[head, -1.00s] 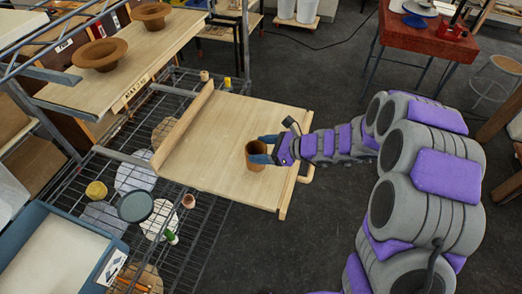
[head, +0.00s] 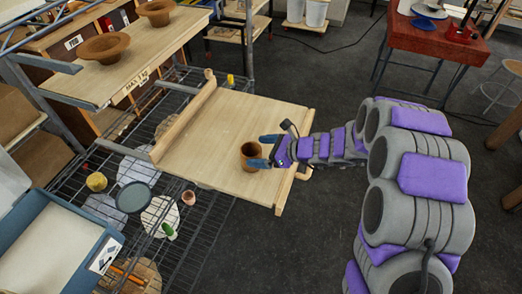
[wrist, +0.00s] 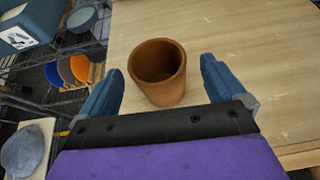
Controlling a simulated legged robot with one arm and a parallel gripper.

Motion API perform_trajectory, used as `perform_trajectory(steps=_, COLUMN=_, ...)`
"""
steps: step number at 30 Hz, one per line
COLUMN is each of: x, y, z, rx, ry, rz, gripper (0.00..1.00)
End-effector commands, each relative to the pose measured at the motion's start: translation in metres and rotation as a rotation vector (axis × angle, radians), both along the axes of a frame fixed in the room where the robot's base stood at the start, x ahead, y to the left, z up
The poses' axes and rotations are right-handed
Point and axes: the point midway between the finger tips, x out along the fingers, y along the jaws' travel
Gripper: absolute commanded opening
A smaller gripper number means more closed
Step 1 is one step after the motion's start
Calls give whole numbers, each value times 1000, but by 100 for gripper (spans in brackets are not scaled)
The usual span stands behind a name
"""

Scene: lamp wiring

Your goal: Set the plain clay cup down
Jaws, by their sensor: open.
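The plain clay cup (head: 249,153) is brown and stands upright on the pale wooden board (head: 225,125), near its right side. In the wrist view the cup (wrist: 158,72) sits between the two blue fingers, with a gap on each side, and its empty inside shows. My gripper (head: 262,152) is open at the cup, low over the board, reaching in from the right. In the wrist view my gripper (wrist: 160,85) has both fingers spread apart.
Two wide-brimmed clay pots (head: 105,47) stand on the upper shelf at the back left. A wire rack (head: 200,225) with small items lies below the board. A blue tray (head: 55,245) is at the front left. The board's middle is clear.

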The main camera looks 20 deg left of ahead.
Motion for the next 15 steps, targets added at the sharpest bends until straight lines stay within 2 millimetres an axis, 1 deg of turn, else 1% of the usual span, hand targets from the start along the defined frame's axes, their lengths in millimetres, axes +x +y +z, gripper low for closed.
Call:
perform_trajectory(steps=4, x=0, y=0, z=1, rx=-1, ry=0, rz=0, gripper=97)
perform_trajectory(steps=8, x=-1, y=-11, z=7, rx=-1, ry=0, rz=-1, gripper=97)
perform_trajectory(steps=11, x=-2, y=-27, z=16, rx=1, ry=0, rz=-3, gripper=97)
perform_trajectory(steps=15, x=-5, y=-56, z=29, rx=3, ry=0, rz=-4, gripper=97)
